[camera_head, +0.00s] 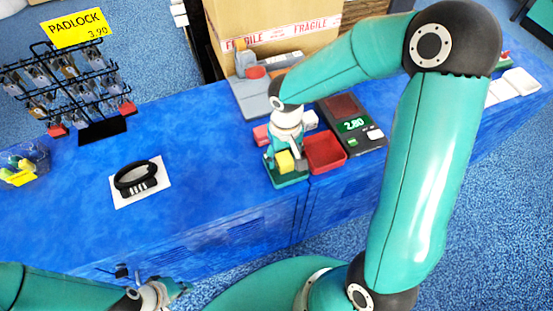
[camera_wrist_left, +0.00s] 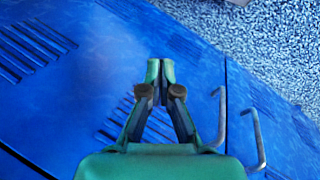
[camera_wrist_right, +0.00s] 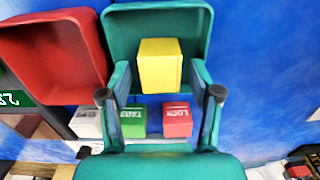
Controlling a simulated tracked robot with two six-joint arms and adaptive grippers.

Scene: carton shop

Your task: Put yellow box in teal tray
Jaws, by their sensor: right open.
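The yellow box (camera_wrist_right: 160,65) sits inside the teal tray (camera_wrist_right: 196,20) in the right wrist view. In the head view the yellow box (camera_head: 285,161) shows at the teal tray (camera_head: 291,181), just below my right gripper (camera_head: 290,150). My right gripper (camera_wrist_right: 160,78) is open, with one finger on either side of the yellow box and gaps between. My left gripper (camera_wrist_left: 160,70) is shut and empty, in front of the blue counter; in the head view it (camera_head: 168,293) is at the bottom left.
A red tray (camera_head: 325,153) adjoins the teal tray, with a scale (camera_head: 352,124) beyond. Green (camera_wrist_right: 133,121), red (camera_wrist_right: 177,120) and white (camera_wrist_right: 87,122) boxes lie beside the trays. The counter between is clear.

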